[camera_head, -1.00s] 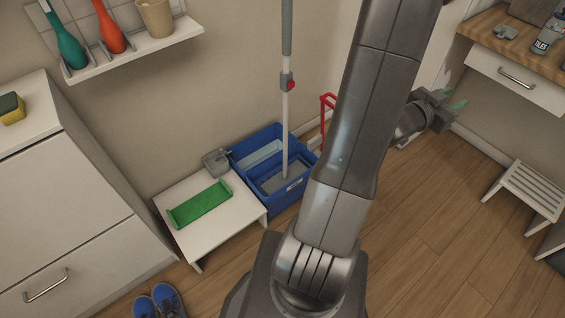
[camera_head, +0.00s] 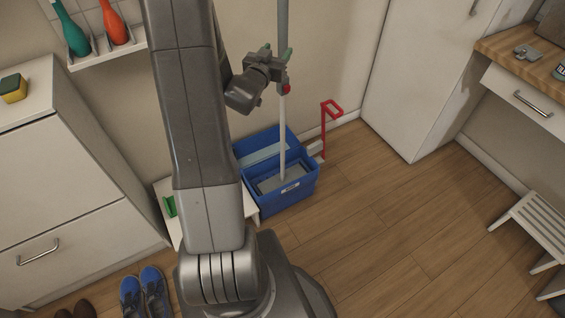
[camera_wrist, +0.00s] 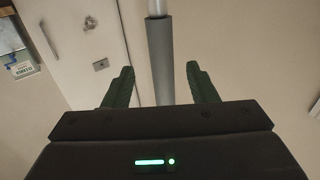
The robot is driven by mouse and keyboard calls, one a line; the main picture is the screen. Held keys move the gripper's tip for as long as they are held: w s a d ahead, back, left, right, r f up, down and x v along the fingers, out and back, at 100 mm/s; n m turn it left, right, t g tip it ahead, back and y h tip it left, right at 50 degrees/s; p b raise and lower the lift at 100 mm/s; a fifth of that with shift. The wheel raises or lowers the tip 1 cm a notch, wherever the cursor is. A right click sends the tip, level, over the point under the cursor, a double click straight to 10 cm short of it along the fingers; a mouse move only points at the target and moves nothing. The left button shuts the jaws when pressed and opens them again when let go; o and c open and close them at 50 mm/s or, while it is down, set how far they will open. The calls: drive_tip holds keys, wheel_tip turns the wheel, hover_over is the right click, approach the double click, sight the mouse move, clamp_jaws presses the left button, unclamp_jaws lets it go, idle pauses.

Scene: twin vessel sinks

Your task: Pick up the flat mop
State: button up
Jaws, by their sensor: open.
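The flat mop (camera_head: 283,118) stands upright in a blue two-part bucket, its flat grey head (camera_head: 281,180) low in the front part. Its pole has a grey upper grip and a red button near the joint. My gripper (camera_head: 277,54) is open beside the upper pole, close to the grey grip. In the wrist view the grey pole (camera_wrist: 160,62) rises between the two green fingertips of my gripper (camera_wrist: 160,84), apart from both in the picture. I cannot tell whether the pole is fully between the fingers in depth.
The blue bucket (camera_head: 298,198) stands on the wood floor beside a low white table (camera_head: 249,207), with a red handle (camera_head: 324,130) at its right. A shelf (camera_head: 104,55) with bottles is at upper left. Open floor (camera_head: 390,220) lies to the right.

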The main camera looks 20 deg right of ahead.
sight(281, 45)
drive_tip(key=shift+w, duration=0.4)
drive_tip(key=shift+w+d, duration=0.15)
drive_tip(key=shift+d, duration=0.05)
drive_tip(key=p+x, duration=0.1)
drive_tip(key=x, duration=0.4)
clamp_jaws()
